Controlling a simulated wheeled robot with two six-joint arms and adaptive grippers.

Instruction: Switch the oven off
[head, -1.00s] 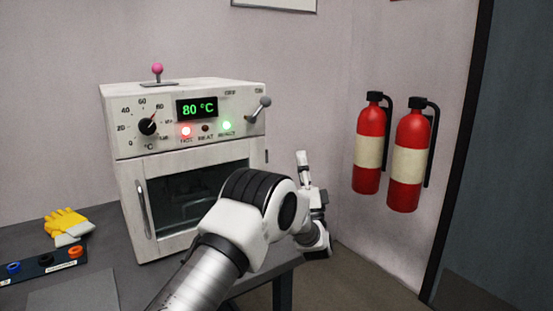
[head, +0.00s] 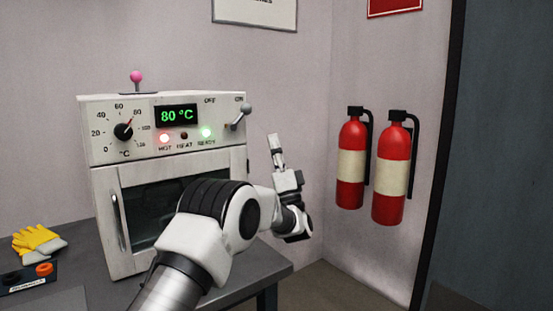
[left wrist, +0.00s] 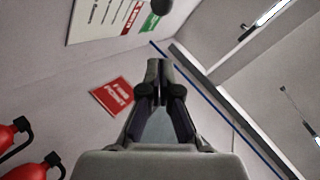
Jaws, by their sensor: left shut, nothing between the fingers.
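The white oven (head: 155,157) stands on the grey table in the head view, its glass door closed. Its display (head: 177,115) reads 80 °C in green. The red HOT light and the green READY light are lit; the HEAT light is dark. The grey lever (head: 240,115) at the top right of the panel leans toward the ON side. My left gripper (head: 273,141) is shut and empty, pointing up, to the right of the lever and apart from it. It also shows shut in the left wrist view (left wrist: 155,68). My right gripper is not in view.
A pink-knobbed stick (head: 137,77) stands on the oven. Yellow gloves (head: 38,242) and a dark rack (head: 27,281) lie on the table (head: 95,262) at left. Two red fire extinguishers (head: 351,160) (head: 392,170) hang on the right wall. Free space lies between gripper and extinguishers.

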